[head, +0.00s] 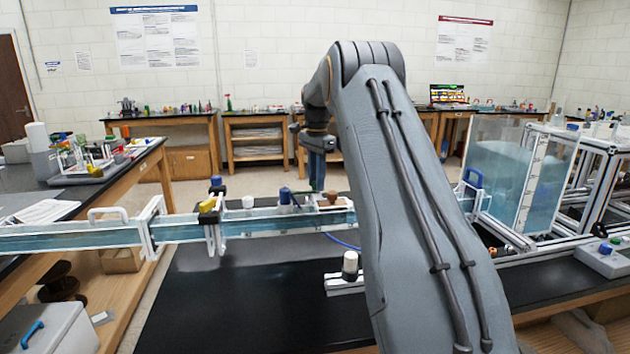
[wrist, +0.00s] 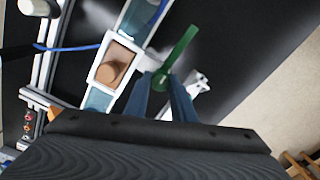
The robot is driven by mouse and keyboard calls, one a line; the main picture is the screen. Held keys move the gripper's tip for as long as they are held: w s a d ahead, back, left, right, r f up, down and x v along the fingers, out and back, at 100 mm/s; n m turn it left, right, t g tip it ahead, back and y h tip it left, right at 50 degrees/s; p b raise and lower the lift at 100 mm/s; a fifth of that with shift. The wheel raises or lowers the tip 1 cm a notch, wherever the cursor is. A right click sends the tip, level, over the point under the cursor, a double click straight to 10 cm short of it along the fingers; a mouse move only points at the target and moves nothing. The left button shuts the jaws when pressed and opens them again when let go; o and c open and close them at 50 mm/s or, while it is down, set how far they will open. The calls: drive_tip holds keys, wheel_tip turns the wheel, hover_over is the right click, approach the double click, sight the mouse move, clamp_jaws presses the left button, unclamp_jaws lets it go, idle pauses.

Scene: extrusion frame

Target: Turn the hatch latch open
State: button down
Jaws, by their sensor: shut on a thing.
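The latch is a green lever (wrist: 180,48) in the wrist view, slanting up and to the right from its pivot end beside the channel wall. My gripper (wrist: 165,80) has its two blue fingers at the lever's lower end, shut on it. The brown hatch knob (wrist: 115,70) sits in a white-framed square on the channel, left of the fingers. In the head view my gripper (head: 317,184) points down behind the channel, next to the brown knob (head: 331,197). The green lever cannot be made out there. The fingertips partly hide the lever's lower end.
The clear water channel (head: 110,235) runs across the black bench (head: 240,290). Blue and white caps stand on it. A blue hose (wrist: 75,47) lies left of the hatch. A water tank (head: 515,170) stands at right.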

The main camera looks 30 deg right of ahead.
drive_tip(key=shift+r, duration=0.1)
drive_tip(key=c, duration=1.5)
unclamp_jaws()
drive_tip(key=shift+r+b, duration=1.15)
drive_tip(key=shift+r, duration=2.7)
